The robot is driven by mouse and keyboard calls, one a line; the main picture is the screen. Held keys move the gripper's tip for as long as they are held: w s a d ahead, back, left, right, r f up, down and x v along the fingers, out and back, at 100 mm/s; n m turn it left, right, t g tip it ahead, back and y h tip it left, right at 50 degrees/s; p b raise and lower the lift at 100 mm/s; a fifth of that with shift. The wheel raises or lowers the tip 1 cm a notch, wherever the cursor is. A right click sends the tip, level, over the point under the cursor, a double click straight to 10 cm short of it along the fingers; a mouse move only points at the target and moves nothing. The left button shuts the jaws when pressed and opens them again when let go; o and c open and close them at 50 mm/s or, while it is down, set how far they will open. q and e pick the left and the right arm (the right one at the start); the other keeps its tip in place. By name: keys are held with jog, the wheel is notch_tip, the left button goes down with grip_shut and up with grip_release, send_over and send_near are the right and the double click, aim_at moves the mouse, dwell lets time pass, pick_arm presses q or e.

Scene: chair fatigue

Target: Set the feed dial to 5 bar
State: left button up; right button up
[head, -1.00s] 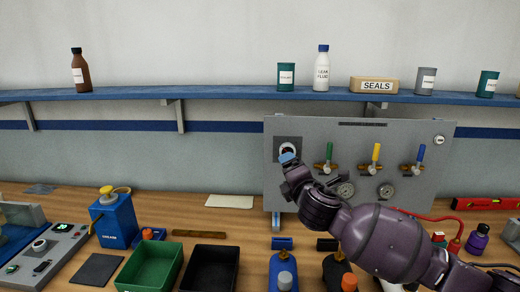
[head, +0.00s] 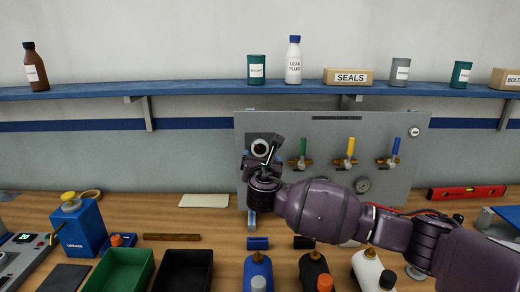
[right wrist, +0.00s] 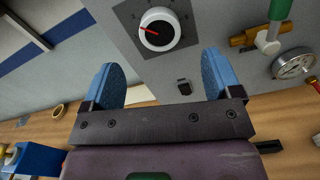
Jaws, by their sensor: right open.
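The feed dial (head: 261,148) is a white round knob with a dark face on a dark square plate at the upper left of the grey panel (head: 330,128). In the right wrist view the dial (right wrist: 160,29) shows a red pointer line toward the left; the scale marks are too small to read. My right gripper (head: 262,160) is just below and in front of the dial in the head view. In the right wrist view its two blue fingertips (right wrist: 162,78) are spread apart and empty, with the dial beyond the gap between them. My left gripper is not in view.
Green, yellow and blue valve handles (head: 351,147) sit right of the dial, with a gauge (head: 362,185) below. Bottles (head: 257,273) and bins (head: 118,271) stand on the bench in front. A shelf (head: 190,91) runs above the panel.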

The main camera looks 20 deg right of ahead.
aim_at(260, 148)
jog(key=shift+p+x, duration=0.45)
jog(key=shift+x, duration=3.25)
jog(key=c, duration=0.9)
